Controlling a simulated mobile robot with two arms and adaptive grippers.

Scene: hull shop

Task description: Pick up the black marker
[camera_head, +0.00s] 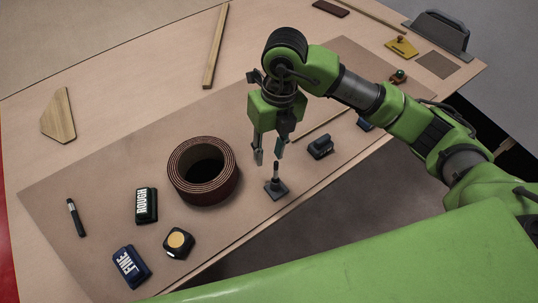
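A slim black marker-like stick (76,218) with a pale band lies on the brown mat at the far left. A short dark upright post on a small square base (276,186) stands near the mat's front edge; I cannot tell whether the post is a marker in a holder. My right gripper (268,152) points down just above this post, its two fingers apart with nothing visible between them. The fingertips look clear of the post. My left gripper is not in view.
A brown ring-shaped roll (203,172) stands left of the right gripper. A ROUGH block (146,205), a FINE block (131,266) and a dark block with a yellow disc (178,243) lie nearby. A small dark block (320,147) sits right of the gripper.

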